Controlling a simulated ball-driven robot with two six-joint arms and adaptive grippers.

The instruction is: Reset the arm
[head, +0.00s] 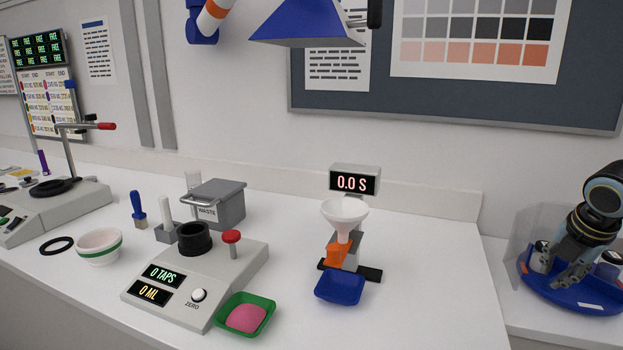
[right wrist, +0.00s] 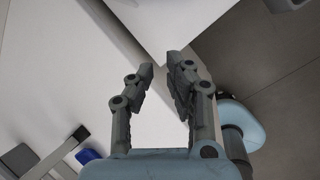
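My right gripper (head: 570,278) is at the right edge of the head view, pointing down in front of a blue round tray (head: 592,304) with a clear guard. In the right wrist view its two fingers (right wrist: 160,66) stand apart with nothing between them, so it is open and empty. White surface and grey floor show beyond the fingertips. I cannot tell whether the fingers touch anything on the blue tray. My left gripper is not in view.
A white funnel (head: 344,213) stands over a blue dish (head: 340,287). A grey tapping device (head: 230,268) has a green tray (head: 269,322) with pink powder in front. A grey waste bin (head: 217,205) and white bowl (head: 98,250) stand left.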

